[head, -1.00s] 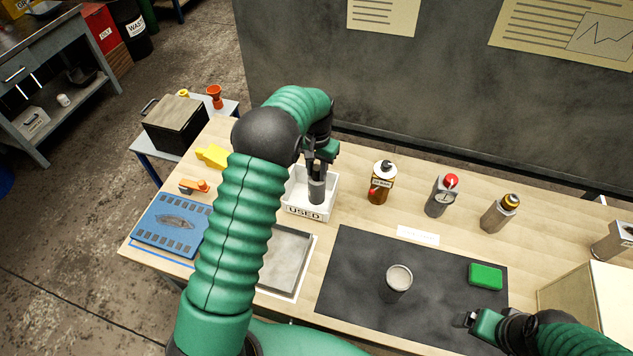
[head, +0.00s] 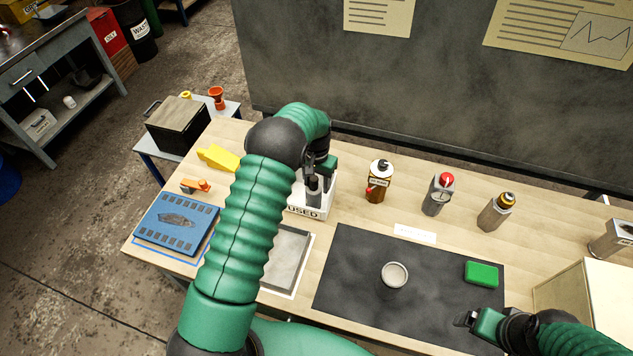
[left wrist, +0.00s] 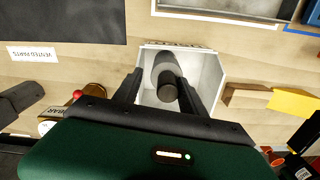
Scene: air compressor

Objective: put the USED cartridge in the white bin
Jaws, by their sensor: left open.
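The used cartridge, a dark grey cylinder (head: 314,188), is inside the white bin marked USED (head: 325,207). In the left wrist view the cartridge (left wrist: 166,72) shows between my two fingers, within the walls of the bin (left wrist: 211,80). My left gripper (head: 313,178) reaches down into the bin with its fingers open on either side of the cartridge. I cannot tell whether a finger touches it. The bin floor under the cartridge is mostly hidden. My right gripper (head: 466,320) is at the lower right, near the front of the bench, apart from the bin; its jaws are unclear.
A grey cup-like part (head: 395,275) and a green block (head: 482,272) are on the dark mat (head: 345,265). A brown bottle (head: 378,182) stands close right of the bin. A grey tray (head: 288,258) lies in front, a yellow object (head: 219,158) to the left.

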